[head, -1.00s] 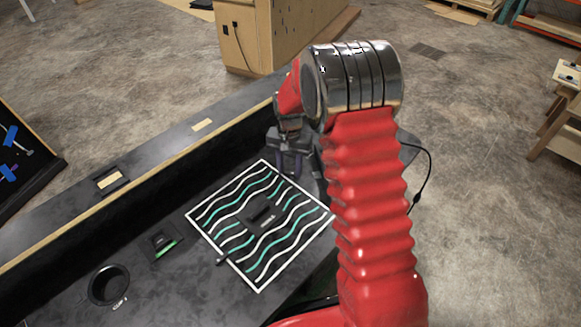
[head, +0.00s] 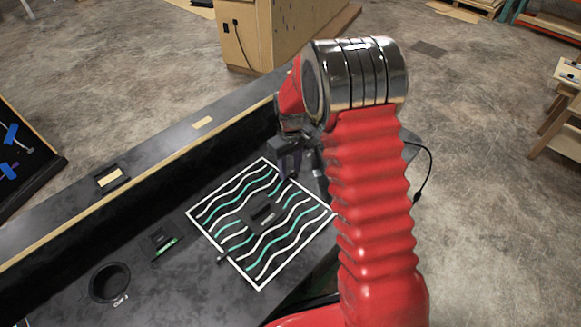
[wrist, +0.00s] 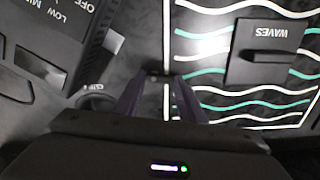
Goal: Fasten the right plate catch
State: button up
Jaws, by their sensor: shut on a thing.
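The plate (head: 243,226) is a dark square with a white border and white and teal wavy lines, lying on the dark console. It carries a black handle block marked WAVES (wrist: 270,52). My gripper (head: 289,177) is at the plate's far right edge in the head view. In the wrist view its purple fingers (wrist: 157,80) are shut on a small dark piece, the right plate catch (wrist: 156,73), beside the white border. The fingers hide most of the catch, so its turn cannot be told. Another small dark catch (head: 222,260) sits at the opposite edge.
A cup hole (head: 109,284) and a small switch with a green mark (head: 163,244) lie left of the plate. A raised console ledge (head: 150,180) runs behind. The wrist view shows a panel marked LOW and OFF (wrist: 62,35) and another cup hole (wrist: 96,98) near my fingers.

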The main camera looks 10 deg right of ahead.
aim_at(291, 172)
jog(key=shift+w+r+n, duration=0.1)
jog(key=shift+n, duration=0.9)
jog(key=shift+d, duration=0.1)
jog(key=o, duration=1)
jog(key=shift+o, duration=0.2)
notch_tip(291, 172, up, 14)
jog(key=shift+f, duration=0.2)
